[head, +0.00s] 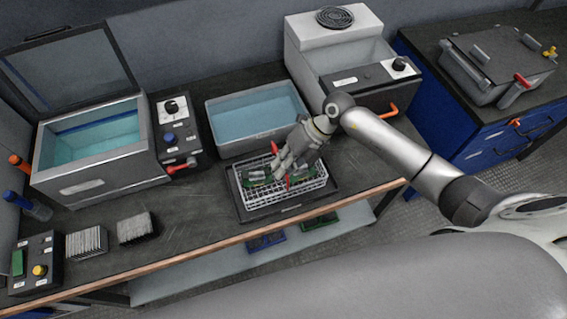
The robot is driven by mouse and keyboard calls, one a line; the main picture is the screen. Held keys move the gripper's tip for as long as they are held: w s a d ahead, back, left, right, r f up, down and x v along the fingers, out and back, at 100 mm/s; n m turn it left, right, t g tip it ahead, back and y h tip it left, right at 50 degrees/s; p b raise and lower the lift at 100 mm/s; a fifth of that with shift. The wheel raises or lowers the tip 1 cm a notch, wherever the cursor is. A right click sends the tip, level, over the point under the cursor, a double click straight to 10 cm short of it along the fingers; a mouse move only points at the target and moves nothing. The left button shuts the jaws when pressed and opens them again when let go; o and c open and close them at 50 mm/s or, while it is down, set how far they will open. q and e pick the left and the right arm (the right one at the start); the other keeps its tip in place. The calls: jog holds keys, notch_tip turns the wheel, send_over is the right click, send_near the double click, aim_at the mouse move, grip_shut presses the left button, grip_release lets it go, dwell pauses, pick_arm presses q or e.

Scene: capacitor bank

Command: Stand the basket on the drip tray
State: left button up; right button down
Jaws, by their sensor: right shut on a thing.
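The wire basket (308,187) is a light grey mesh box with green circuit boards inside. It is over the dark, flat drip tray (245,213) near the bench's front edge and looks level. I cannot tell for sure whether its bottom touches the tray. My right gripper (283,172) reaches down from the right at the basket's middle and is shut on the basket, between red parts at its upper and lower sides. The gripper hides part of the basket and the grip itself. My left gripper is not in view.
A blue-liquid bath (257,118) stands just behind the tray. A lidded tank (100,150) and a control box (178,140) stand left. Small finned racks (86,243) lie front left. A grey machine (340,60) stands back right. The bench between racks and tray is clear.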

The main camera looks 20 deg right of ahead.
jog(key=shift+f, duration=0.1)
jog(key=shift+f, duration=0.2)
jog(key=c, duration=1.5)
grip_release()
jog(key=shift+r, duration=0.15)
